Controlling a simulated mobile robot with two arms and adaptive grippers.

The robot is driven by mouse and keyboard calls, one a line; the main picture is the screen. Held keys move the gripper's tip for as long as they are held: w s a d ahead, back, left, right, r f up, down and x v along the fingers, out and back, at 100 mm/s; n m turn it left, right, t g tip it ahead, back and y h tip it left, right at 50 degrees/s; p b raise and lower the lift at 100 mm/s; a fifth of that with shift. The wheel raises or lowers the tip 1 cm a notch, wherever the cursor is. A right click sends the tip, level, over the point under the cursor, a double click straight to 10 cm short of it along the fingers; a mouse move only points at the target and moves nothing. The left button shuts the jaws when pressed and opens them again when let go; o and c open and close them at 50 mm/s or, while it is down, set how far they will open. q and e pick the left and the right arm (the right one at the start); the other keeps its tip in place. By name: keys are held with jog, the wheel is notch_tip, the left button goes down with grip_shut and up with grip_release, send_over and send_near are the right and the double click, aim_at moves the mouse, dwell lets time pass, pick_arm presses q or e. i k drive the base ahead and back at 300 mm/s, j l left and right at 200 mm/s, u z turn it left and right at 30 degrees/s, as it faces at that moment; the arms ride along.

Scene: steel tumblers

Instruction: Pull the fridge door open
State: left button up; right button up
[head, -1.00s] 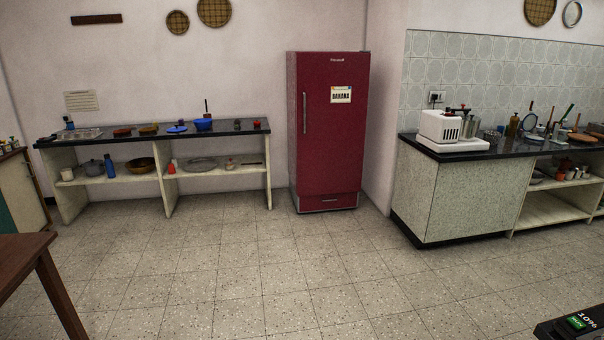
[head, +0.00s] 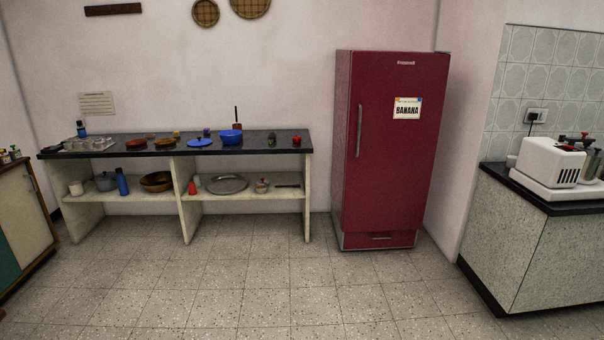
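A tall red fridge (head: 390,165) stands upright against the back wall, right of centre in the head view. Its door is shut. A vertical metal handle (head: 359,131) is on the left side of the door front. Neither of my grippers is in view, and nothing touches the fridge.
A dark-topped counter (head: 175,145) with open shelves holds bowls, plates and bottles left of the fridge. A speckled counter (head: 530,245) bearing a white appliance (head: 551,160) stands at the right. A cabinet (head: 22,220) is at the far left. The tiled floor (head: 265,290) ahead is clear.

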aim_at(396, 99)
jog(key=i+z, duration=0.1)
jog(key=i, duration=0.85)
jog(key=i+j, duration=0.15)
jog(key=i, duration=0.8)
jog(key=l+z, duration=0.05)
